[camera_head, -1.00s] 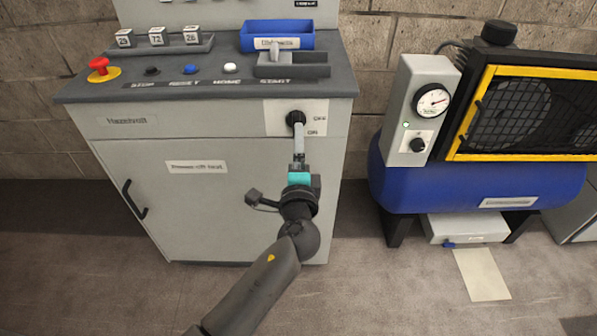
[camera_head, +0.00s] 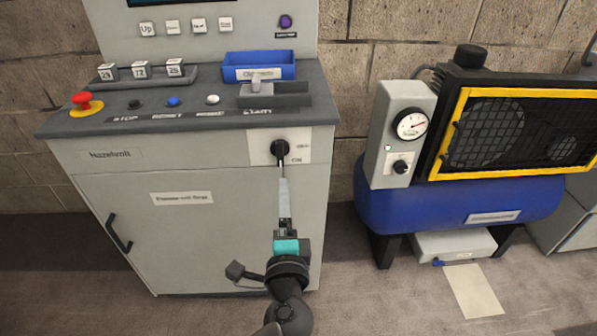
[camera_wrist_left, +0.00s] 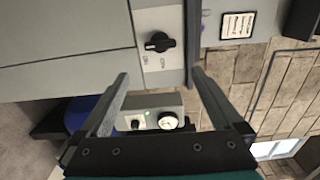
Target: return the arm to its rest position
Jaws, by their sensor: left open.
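My left gripper (camera_head: 283,184) is in front of the grey cabinet (camera_head: 200,235), with its fingers pointing up just below the black rotary switch (camera_head: 280,148). In the left wrist view the gripper (camera_wrist_left: 161,77) is open, its two fingers wide apart with nothing between them. The black switch (camera_wrist_left: 158,41) shows beyond the fingertips on its pale plate, apart from them. My right gripper is not in view.
The cabinet top holds a red emergency button (camera_head: 82,101), a blue tray (camera_head: 259,67) and a lever (camera_head: 257,84). A blue compressor tank (camera_head: 450,205) with a gauge box (camera_head: 402,135) stands to the right. Floor shows between them.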

